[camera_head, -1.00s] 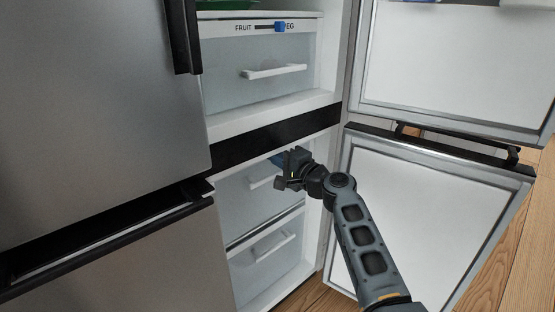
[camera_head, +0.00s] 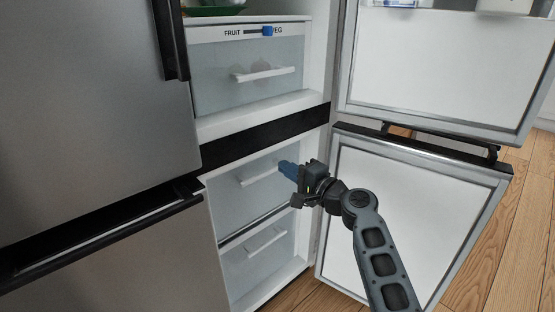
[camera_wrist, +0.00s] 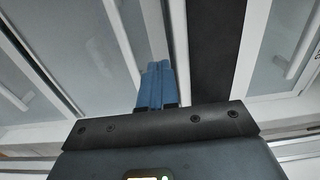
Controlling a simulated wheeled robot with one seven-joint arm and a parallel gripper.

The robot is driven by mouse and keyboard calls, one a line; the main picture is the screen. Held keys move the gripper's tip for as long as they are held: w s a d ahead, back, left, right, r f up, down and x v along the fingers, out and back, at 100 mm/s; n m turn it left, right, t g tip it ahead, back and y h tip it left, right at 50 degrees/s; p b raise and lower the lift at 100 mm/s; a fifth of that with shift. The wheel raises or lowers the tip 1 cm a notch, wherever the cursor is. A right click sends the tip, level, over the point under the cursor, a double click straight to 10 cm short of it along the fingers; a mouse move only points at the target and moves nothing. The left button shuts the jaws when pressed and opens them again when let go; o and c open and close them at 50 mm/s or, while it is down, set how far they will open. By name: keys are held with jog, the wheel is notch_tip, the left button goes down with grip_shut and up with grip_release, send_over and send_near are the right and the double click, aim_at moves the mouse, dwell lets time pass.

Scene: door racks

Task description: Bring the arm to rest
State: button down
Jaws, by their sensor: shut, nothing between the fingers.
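My gripper (camera_head: 285,168) is in front of the open lower right compartment of the fridge, its blue fingers shut together and empty. In the wrist view the blue fingers (camera_wrist: 155,86) lie side by side with nothing between them. My arm reaches up to it from the bottom right of the head view. In the head view the fingertips appear close to the right end of the handle of the upper lower-compartment drawer (camera_head: 232,190); I cannot tell whether they touch.
The lower right door (camera_head: 410,200) and upper right door (camera_head: 440,60) stand open. The left doors (camera_head: 90,80) are shut. A second drawer (camera_head: 255,270) is below, and a FRUIT/VEG drawer (camera_head: 220,85) above. Wood floor (camera_head: 520,230) is clear at the right.

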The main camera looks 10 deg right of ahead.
jog(key=s+d+f+n+h, duration=0.1)
jog(key=s+d+f+h, duration=0.25)
jog(key=s+f, duration=0.55)
jog(key=s+d+f+h, duration=0.2)
jog(key=s+d+f, duration=0.35)
jog(key=s, duration=0.65)
jog(key=s+d+f+n+h, duration=0.1)
jog(key=s+d+n+h, duration=0.1)
jog(key=s, duration=0.9)
jog(key=s+d+f+n+h, duration=0.1)
jog(key=s+d+f+h, duration=0.1)
jog(key=s, duration=0.8)
jog(key=s+r+n+h, duration=0.1)
jog(key=s+r+n, duration=0.6)
jog(key=s+r, duration=1.15)
notch_tip(320, 180, up, 18)
jog(key=s+p, duration=0.1)
jog(key=p, duration=2)
jog(key=shift+a+r, duration=0.2)
